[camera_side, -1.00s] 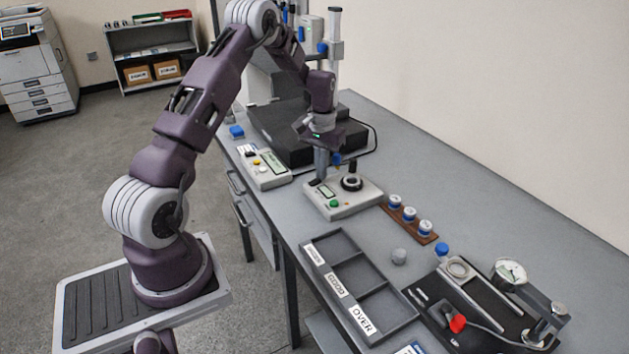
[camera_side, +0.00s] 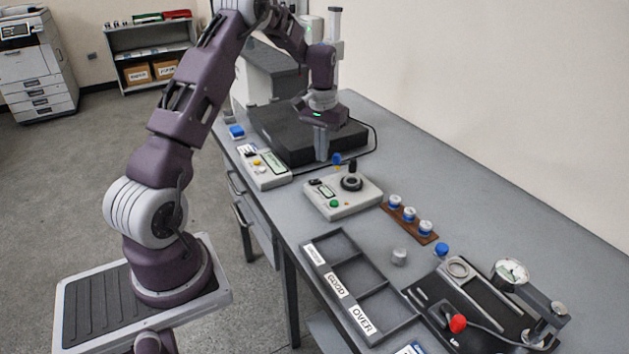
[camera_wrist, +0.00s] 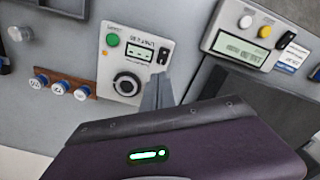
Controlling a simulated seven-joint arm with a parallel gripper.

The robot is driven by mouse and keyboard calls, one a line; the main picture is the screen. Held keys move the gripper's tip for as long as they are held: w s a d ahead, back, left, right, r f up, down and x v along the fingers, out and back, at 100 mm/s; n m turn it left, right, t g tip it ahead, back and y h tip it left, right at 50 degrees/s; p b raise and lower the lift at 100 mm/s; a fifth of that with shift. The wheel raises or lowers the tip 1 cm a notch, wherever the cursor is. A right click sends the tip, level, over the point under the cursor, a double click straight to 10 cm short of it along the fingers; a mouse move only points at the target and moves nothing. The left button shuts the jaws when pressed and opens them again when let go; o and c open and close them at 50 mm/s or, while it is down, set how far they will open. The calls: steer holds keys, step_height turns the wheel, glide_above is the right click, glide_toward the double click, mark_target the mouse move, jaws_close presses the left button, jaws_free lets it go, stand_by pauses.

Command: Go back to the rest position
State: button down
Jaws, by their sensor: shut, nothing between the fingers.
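My gripper (camera_side: 321,155) hangs fingers-down above the bench, in front of the black slab and behind the small gauge box (camera_side: 342,197). Its fingers are together and empty. In the wrist view my gripper (camera_wrist: 157,92) points toward the gauge box (camera_wrist: 133,60), which has a green button, a display and a round black knob. The fingers are apart from the box in the side view.
A black slab (camera_side: 285,136) lies behind my gripper. A wooden rack (camera_side: 408,219) with blue-and-white pieces, a compartment tray (camera_side: 390,308) and a dial gauge (camera_side: 511,272) stand nearer the camera.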

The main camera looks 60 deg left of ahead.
steer(key=shift+r, duration=0.45)
steer(key=s+d+r+m+t, duration=0.15)
steer(key=s+d+r, duration=0.25)
steer(key=d+r, duration=0.5)
steer(key=s+d+r+m+t, duration=0.1)
steer(key=s+d+r+m, duration=0.1)
steer(key=s+d+r, duration=0.5)
steer(key=s+d+r+m+t, duration=0.2)
steer(key=s+d+t, duration=0.1)
steer(key=s+d, duration=0.8)
steer(key=s, duration=0.4)
steer(key=shift+s+d, duration=0.2)
steer(key=shift+d, duration=0.05)
